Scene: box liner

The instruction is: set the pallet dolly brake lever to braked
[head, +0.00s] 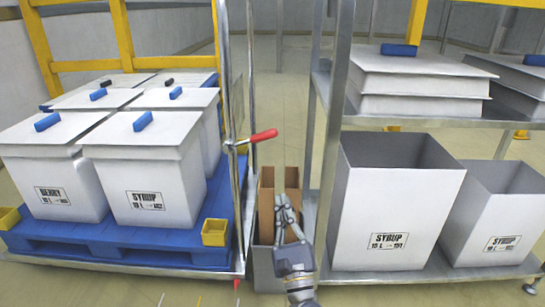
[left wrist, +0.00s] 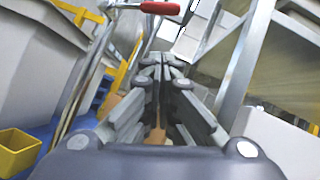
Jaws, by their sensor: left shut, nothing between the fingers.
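The brake lever (head: 264,135) has a red grip on a metal pivot at the dolly's right upright post. Its grip points right and slightly up. In the left wrist view the red lever (left wrist: 160,7) shows at the top edge, beyond the fingertips. The pallet dolly has a metal frame (head: 241,205) around a blue pallet (head: 120,256). My left gripper (head: 283,198) is shut and empty, below and a little right of the lever, apart from it. Its closed fingers also show in the left wrist view (left wrist: 165,68). My right gripper is in neither view.
Lidded white boxes (head: 150,190) stand on the pallet, with yellow corner cups (head: 214,232). An open brown carton (head: 265,205) sits behind my left gripper. A metal rack (head: 330,150) with open white bins (head: 395,215) stands close on the right, leaving a narrow gap.

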